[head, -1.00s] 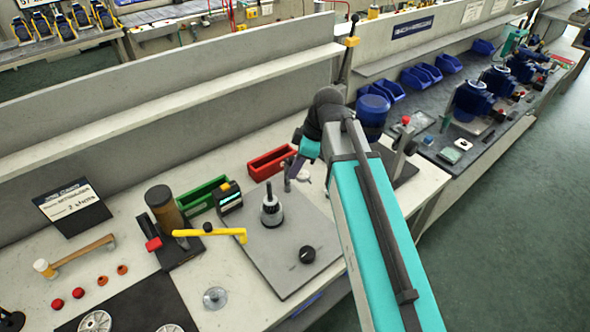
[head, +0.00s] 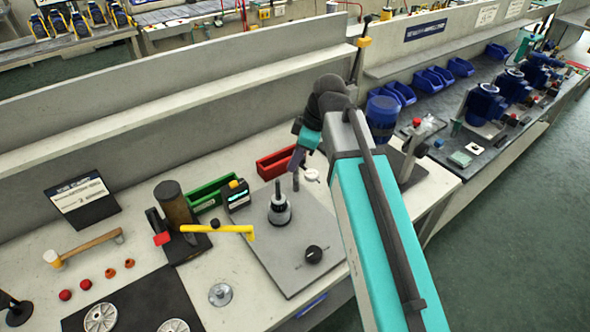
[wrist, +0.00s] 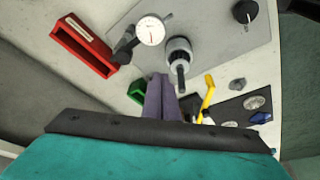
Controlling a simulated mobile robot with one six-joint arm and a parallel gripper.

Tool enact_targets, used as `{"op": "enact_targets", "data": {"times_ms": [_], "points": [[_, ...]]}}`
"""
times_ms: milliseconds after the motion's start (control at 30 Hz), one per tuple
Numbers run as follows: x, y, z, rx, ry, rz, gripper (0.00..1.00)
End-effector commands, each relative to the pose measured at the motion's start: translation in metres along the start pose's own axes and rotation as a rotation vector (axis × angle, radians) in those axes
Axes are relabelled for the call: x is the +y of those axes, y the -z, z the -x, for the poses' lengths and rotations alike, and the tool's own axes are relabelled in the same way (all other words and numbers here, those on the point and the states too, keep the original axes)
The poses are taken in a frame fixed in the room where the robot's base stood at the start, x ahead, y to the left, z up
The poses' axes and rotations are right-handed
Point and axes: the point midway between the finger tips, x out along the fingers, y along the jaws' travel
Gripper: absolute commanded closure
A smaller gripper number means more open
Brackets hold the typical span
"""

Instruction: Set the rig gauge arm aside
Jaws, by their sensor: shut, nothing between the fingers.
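The rig gauge arm shows in the wrist view as a white round dial (wrist: 151,30) on a dark arm (wrist: 125,47), beside the grey spindle (wrist: 179,58). In the head view the dial (head: 312,175) is small and partly hidden behind my arm; the spindle (head: 279,208) stands upright on the grey plate (head: 315,225). My gripper (wrist: 161,92) is shut and empty, its purple-grey fingers together in the wrist view, apart from the dial in the picture. In the head view my gripper (head: 298,160) is near the gauge, above the plate's far side; whether it touches is unclear.
A red bin (head: 275,164) and a green bin (head: 209,194) stand behind the plate. A black knob (head: 314,254) sits at the front.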

Motion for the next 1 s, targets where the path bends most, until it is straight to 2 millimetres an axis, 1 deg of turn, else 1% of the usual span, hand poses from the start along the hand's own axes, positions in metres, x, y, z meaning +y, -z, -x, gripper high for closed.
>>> {"op": "enact_targets", "data": {"times_ms": [300,500,700,1000], "points": [[0.007,0.0,0.033,0.001,-0.002,-0.002,1.0],[0.01,0.0,0.052,0.001,-0.002,-0.003,1.0],[0.01,0.0,0.062,0.0,-0.001,-0.003,1.0],[0.01,0.0,0.063,0.0,-0.001,-0.004,1.0]]}}
